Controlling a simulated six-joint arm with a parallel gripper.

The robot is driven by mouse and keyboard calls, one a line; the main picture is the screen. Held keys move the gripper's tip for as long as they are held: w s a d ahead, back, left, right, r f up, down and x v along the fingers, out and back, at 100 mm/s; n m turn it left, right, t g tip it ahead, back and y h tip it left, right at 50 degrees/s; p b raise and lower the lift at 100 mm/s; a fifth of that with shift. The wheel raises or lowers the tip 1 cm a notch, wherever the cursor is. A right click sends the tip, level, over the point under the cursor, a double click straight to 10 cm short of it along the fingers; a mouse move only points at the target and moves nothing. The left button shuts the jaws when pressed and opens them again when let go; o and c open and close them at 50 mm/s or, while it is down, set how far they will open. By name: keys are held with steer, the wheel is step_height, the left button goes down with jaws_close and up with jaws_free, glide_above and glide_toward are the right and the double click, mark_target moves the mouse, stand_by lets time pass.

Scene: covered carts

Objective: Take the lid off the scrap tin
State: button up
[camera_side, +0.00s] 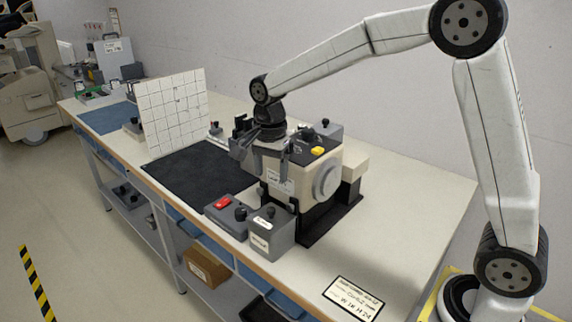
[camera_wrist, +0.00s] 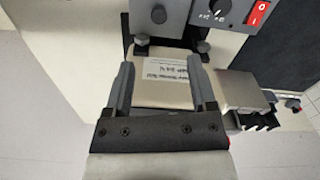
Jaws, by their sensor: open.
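No label that I can read names the scrap tin. A small grey box with a black knob on top and a white label (camera_side: 268,232) stands at the bench's front edge; its label is too small to read. Nothing is visibly held. Whether the fingers touch that surface, I cannot tell.
A grey box with a red switch (camera_side: 222,203) stands left of the labelled box. Another knobbed grey box (camera_side: 329,131) is behind the machine. A white gridded panel (camera_side: 172,108) stands behind a dark mat (camera_side: 195,172). The bench's right part (camera_side: 400,215) is mostly clear.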

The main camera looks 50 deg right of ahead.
mark_target(271, 208)
steer(key=shift+f, duration=1.2)
steer(key=shift+f, duration=1.3)
steer(key=shift+f, duration=0.1)
steer(key=shift+s+a+f, duration=0.1)
steer(key=shift+a+f, duration=0.1)
steer(key=shift+f, duration=1.05)
steer(key=shift+a+f, duration=0.15)
steer(key=shift+f, duration=1.1)
steer(key=shift+c, duration=0.2)
jaws_close()
